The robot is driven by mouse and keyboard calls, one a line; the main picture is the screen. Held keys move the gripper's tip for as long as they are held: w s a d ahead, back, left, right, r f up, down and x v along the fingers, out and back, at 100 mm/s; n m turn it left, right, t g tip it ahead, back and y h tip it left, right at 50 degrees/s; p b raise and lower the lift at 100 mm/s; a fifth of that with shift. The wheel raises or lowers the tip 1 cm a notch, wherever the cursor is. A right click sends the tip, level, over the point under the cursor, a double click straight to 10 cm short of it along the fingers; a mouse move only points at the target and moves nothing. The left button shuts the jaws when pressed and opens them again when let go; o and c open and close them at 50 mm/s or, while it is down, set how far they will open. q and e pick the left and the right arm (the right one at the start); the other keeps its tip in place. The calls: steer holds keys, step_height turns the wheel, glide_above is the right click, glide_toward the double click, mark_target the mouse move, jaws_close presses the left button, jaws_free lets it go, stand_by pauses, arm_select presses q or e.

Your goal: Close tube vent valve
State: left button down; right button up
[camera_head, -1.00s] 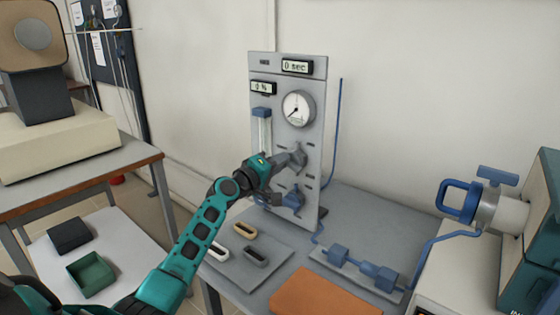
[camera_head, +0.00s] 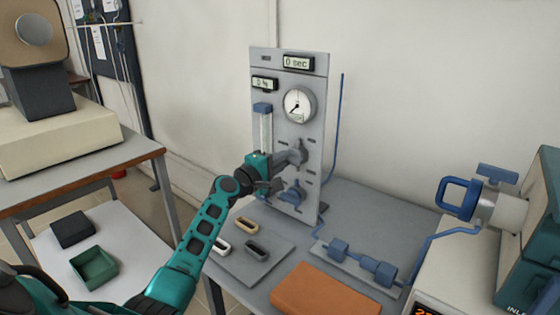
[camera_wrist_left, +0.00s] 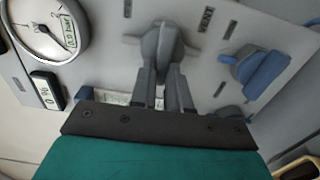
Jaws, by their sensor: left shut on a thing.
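A grey valve knob (camera_head: 297,153) sits on the front of the upright grey panel (camera_head: 313,110), below the round gauge. My left gripper (camera_head: 280,163) reaches it from the left. In the left wrist view, the two fingers (camera_wrist_left: 162,88) are shut on the handle of the grey knob (camera_wrist_left: 165,42). A printed "VENT" label (camera_wrist_left: 206,19) is beside the knob. A blue valve knob (camera_head: 294,192) is lower on the panel and shows apart from the fingers in the left wrist view (camera_wrist_left: 254,68). My right gripper is not in view.
The round gauge (camera_head: 299,104) and small displays are above the knob. Small blocks lie on a grey tray (camera_head: 230,265) in front. An orange mat (camera_head: 325,292), blue fittings (camera_head: 360,265) and a tube end with a blue handle (camera_head: 458,198) are to the right.

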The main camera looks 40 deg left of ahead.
arm_select(q)
steer(key=c, duration=1.1)
jaws_free()
steer(key=s+a, duration=0.1)
steer(key=s, duration=1.2)
